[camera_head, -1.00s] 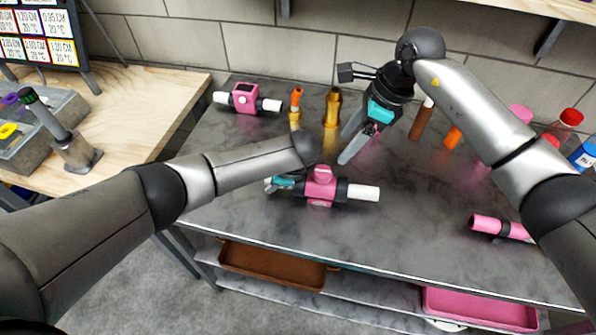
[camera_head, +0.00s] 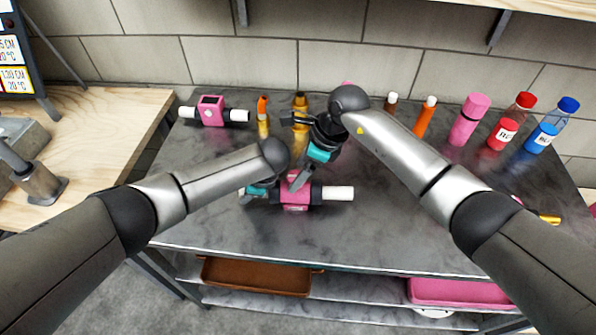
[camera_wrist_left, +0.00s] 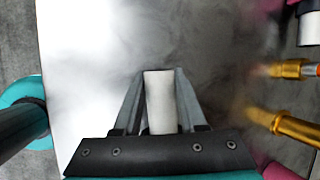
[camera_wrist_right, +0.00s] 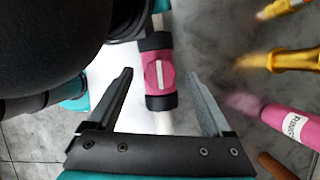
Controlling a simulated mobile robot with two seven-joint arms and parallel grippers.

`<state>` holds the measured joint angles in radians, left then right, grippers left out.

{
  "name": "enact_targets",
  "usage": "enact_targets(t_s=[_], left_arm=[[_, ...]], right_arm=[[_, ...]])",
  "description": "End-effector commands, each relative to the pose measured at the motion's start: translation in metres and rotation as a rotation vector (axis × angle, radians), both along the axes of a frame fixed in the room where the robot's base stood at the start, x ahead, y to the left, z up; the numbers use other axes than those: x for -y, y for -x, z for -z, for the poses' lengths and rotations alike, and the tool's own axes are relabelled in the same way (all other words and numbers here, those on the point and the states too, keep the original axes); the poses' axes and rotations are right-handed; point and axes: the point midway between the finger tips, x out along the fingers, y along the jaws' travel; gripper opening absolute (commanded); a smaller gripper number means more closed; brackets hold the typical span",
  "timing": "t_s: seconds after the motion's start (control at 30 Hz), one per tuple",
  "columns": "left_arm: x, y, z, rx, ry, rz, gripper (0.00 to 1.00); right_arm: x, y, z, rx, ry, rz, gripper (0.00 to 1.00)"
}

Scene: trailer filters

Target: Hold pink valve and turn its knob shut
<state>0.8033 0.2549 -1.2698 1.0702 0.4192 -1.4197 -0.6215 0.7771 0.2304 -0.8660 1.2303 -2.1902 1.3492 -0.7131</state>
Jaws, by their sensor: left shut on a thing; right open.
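The pink valve (camera_head: 296,203) lies on the grey table, with black collars and white pipe ends. In the right wrist view, its round pink knob (camera_wrist_right: 153,75) carries a white bar running lengthwise along the pipe. My left gripper (camera_head: 257,192) is shut on the valve's left white pipe end, which shows between the fingers in the left wrist view (camera_wrist_left: 160,100). My right gripper (camera_head: 300,180) is open just above the valve. In the right wrist view, its fingers (camera_wrist_right: 160,76) stand apart on either side of the knob; contact cannot be told.
Another pink valve (camera_head: 211,112) lies at the back left. Orange (camera_head: 262,110) and gold (camera_head: 300,108) pieces stand behind my grippers. A pink bottle (camera_head: 469,120), red bottle (camera_head: 510,122) and blue bottle (camera_head: 551,126) stand back right. The table front is clear.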

Motion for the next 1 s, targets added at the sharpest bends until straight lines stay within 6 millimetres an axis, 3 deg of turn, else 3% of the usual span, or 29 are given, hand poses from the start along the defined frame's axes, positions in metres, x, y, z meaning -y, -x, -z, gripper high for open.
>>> enact_targets(t_s=[0.47,1.0], left_arm=[[0.0,-0.0002,-0.0003,0.001,0.0,0.0,0.0],[-0.0001,-0.0003,-0.0002,0.0,0.0,0.0,0.0]], right_arm=[[-0.0043,-0.0008,0.0108,0.0,0.0,-0.001,0.84],[-0.004,-0.0008,0.0106,0.0,0.001,-0.001,0.24]])
